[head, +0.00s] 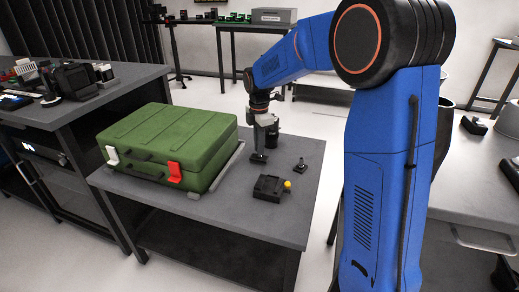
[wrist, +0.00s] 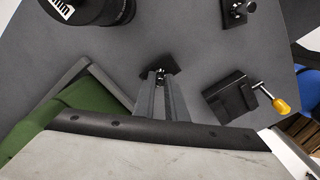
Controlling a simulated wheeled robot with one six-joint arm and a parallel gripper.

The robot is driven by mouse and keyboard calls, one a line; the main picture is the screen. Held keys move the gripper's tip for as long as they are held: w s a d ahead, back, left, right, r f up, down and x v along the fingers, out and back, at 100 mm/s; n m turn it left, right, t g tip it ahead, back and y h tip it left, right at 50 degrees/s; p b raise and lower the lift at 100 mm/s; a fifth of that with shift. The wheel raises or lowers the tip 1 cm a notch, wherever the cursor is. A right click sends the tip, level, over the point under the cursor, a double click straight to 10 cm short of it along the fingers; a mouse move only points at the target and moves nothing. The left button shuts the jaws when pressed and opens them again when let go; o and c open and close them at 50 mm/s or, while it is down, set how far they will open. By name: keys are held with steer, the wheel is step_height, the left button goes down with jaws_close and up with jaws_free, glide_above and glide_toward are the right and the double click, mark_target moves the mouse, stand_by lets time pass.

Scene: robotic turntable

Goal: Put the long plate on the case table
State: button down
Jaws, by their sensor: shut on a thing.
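The case table (head: 222,217) is a dark grey table with a green case on it; its top also fills much of the wrist view (wrist: 198,35). My gripper (head: 260,149) is over the table, right of the case, pointing down. In the wrist view my gripper (wrist: 159,86) has its fingers close together on a small black piece, seemingly the long plate (wrist: 158,73). The plate (head: 258,157) shows below the fingers at the table top. The fingers hide part of it, and I cannot tell whether it touches the table.
The green case (head: 175,145) stands close on the left. A black block with a yellow-tipped lever (head: 270,188) is in front, a small black mount (head: 301,166) to the right. A black cylinder (wrist: 100,8) stands behind my gripper.

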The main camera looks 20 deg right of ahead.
steer(key=shift+f, duration=0.65)
steer(key=c, duration=1.8)
jaws_free()
steer(key=shift+f, duration=0.15)
step_height(320, 180, up, 12)
steer(key=shift+s+a, duration=0.1)
